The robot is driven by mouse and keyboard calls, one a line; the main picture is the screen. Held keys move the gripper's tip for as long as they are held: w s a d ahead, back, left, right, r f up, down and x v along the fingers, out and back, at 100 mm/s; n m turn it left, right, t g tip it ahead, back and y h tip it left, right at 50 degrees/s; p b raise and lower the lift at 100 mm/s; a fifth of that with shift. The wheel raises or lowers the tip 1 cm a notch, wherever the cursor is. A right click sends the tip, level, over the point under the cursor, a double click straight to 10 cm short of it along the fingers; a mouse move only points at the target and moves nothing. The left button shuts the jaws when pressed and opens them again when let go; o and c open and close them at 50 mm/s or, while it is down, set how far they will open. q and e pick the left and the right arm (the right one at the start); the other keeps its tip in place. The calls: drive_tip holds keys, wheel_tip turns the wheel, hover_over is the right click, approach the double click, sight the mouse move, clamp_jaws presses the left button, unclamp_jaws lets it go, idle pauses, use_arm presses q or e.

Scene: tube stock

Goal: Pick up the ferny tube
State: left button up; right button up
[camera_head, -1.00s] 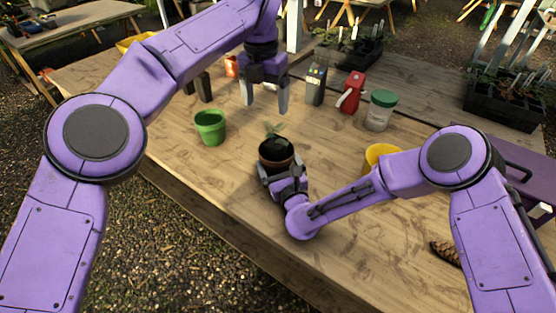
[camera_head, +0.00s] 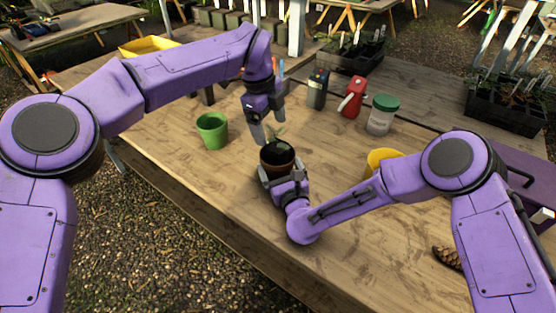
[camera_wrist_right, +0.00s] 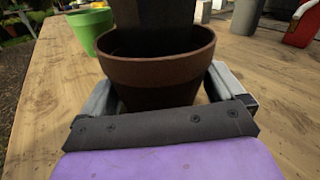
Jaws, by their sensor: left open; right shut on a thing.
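A dark tube (camera_wrist_right: 152,18) stands inside a brown pot (camera_wrist_right: 155,72) in the right wrist view; its top is cut off. My right gripper (camera_head: 281,176) is shut on the pot, one finger on each side. The pot is upright; its base is hidden. My left gripper (camera_head: 270,128) is open, pointing down, with its fingers close to the plant; I cannot tell if they touch.
A green pot (camera_head: 212,131) stands left of the brown pot. Behind are a dark grey box (camera_head: 317,89), a red object (camera_head: 352,97) and a green-lidded jar (camera_head: 382,114). A yellow pot (camera_head: 382,157) and a pinecone (camera_head: 447,256) are at right. The front table is clear.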

sight(277, 145)
use_arm(q)
drive_tip(key=f, duration=0.2)
drive_tip(key=d+f, duration=0.1)
drive_tip(key=f, duration=0.3)
drive_tip(key=shift+d+f, duration=0.1)
drive_tip(key=shift+d, duration=0.25)
clamp_jaws()
wheel_tip(277, 145, up, 10)
use_arm(e)
drive_tip(key=o, duration=0.6)
